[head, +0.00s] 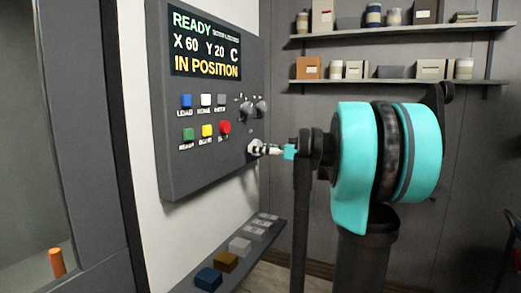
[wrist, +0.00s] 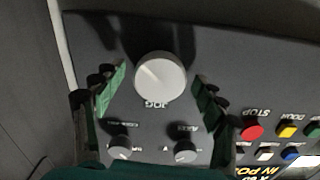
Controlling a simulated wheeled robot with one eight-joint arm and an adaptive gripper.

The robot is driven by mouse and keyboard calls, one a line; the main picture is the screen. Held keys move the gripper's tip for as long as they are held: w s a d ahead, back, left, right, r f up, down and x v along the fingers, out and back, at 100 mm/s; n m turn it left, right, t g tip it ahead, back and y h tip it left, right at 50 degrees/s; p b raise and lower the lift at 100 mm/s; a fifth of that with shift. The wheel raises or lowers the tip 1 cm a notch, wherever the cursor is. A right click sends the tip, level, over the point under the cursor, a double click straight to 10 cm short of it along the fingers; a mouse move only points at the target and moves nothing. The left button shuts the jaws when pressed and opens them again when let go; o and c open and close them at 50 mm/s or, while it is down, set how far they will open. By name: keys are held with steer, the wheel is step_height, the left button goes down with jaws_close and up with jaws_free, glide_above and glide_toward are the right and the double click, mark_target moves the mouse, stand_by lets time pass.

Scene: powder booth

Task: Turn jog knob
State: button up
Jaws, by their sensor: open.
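The jog knob (wrist: 161,77) is a large round silver-white dial with the label JOG beside it, upside down in the wrist view. In the head view the knob (head: 254,148) sits at the lower right of the grey control panel (head: 190,150). My gripper (head: 275,150) points straight at it from the right. In the wrist view the green-padded fingers of my gripper (wrist: 160,86) are spread, one on each side of the knob, with gaps between pads and knob. I cannot tell how deep the fingertips reach along the knob.
Two smaller knobs (wrist: 120,150) lie close to the jog knob. A red STOP button (head: 225,127) and several coloured buttons are on the same panel. The screen (head: 206,45) reads READY and IN POSITION. A ledge with blocks (head: 240,245) lies below; shelves (head: 400,82) hang behind.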

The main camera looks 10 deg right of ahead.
steer(key=c, duration=1.1)
steer(key=shift+m, duration=0.3)
steer(key=shift+m, duration=12.6)
